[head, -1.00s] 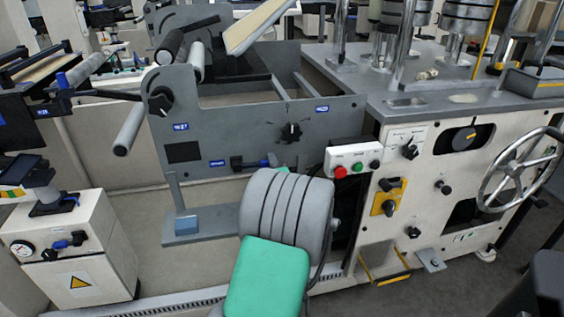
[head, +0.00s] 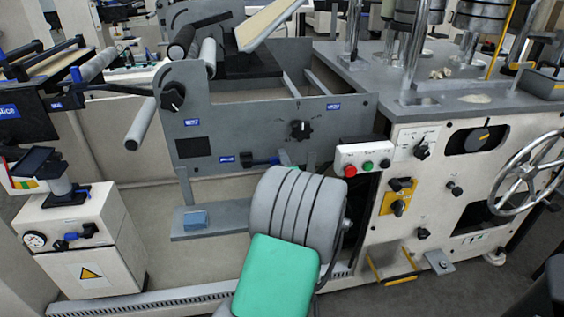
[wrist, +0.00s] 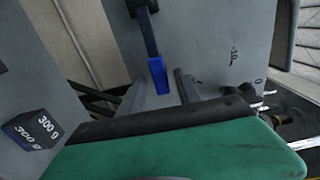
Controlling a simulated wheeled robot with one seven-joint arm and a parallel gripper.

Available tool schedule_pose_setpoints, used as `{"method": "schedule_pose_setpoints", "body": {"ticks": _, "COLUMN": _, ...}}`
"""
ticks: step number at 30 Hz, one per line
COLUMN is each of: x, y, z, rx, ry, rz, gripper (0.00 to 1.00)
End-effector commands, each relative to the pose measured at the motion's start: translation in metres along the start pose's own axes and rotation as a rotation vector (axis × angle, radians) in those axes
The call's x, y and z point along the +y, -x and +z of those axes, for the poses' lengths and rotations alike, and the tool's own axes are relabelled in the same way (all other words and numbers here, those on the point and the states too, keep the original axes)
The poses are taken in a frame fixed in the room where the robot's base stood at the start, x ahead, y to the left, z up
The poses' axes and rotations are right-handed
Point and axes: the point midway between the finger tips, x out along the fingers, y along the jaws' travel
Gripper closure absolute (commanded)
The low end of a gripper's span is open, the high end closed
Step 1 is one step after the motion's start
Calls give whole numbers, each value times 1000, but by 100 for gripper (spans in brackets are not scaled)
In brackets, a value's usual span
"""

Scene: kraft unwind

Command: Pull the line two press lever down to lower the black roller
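The press lever (head: 260,160) is a dark lever with a blue end on the grey side plate, right of a small blue label. It lies roughly level in the head view. In the wrist view the lever's blue end (wrist: 157,75) shows between two grey fingers of my gripper (wrist: 160,92). The fingers stand apart, and I cannot tell whether either touches the lever. In the head view my grey wrist and green pad hide most of the gripper. The black roller (head: 181,43) sits higher up, at the top left of the plate, beside a lighter roller (head: 208,58).
A dark knob (head: 300,129) is on the plate above the lever. A switch box (head: 362,158) with red and green buttons is close at the right. A small blue-topped block (head: 195,219) sits on a ledge at lower left; a 300 g block (wrist: 36,130) shows in the wrist view.

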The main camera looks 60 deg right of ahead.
Motion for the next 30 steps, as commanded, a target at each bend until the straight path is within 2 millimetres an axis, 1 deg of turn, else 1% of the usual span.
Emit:
{"method": "schedule_pose_setpoints", "body": {"ticks": 6, "x": 1, "y": 45, "z": -2, "rx": 6, "ry": -2, "rz": 1, "gripper": 60}}
{"method": "schedule_pose_setpoints", "body": {"ticks": 10, "x": 0, "y": 64, "z": -1, "rx": 4, "ry": -1, "rz": 1, "gripper": 60}}
{"method": "schedule_pose_setpoints", "body": {"ticks": 14, "x": 1, "y": 70, "z": 0, "rx": 1, "ry": -2, "rz": 1, "gripper": 60}}
{"method": "schedule_pose_setpoints", "body": {"ticks": 23, "x": 1, "y": 70, "z": 1, "rx": 0, "ry": -1, "rz": 1, "gripper": 60}}
{"method": "schedule_pose_setpoints", "body": {"ticks": 24, "x": -1, "y": 69, "z": 3, "rx": -6, "ry": 3, "rz": 4, "gripper": 60}}
{"method": "schedule_pose_setpoints", "body": {"ticks": 26, "x": -6, "y": 67, "z": 15, "rx": -34, "ry": 26, "rz": 15, "gripper": 60}}
{"method": "schedule_pose_setpoints", "body": {"ticks": 28, "x": -15, "y": 62, "z": 46, "rx": -109, "ry": 87, "rz": 48, "gripper": 60}}
{"method": "schedule_pose_setpoints", "body": {"ticks": 29, "x": -20, "y": 60, "z": 66, "rx": -156, "ry": 126, "rz": 69, "gripper": 60}}
{"method": "schedule_pose_setpoints", "body": {"ticks": 30, "x": -26, "y": 58, "z": 97, "rx": -231, "ry": 191, "rz": 101, "gripper": 60}}
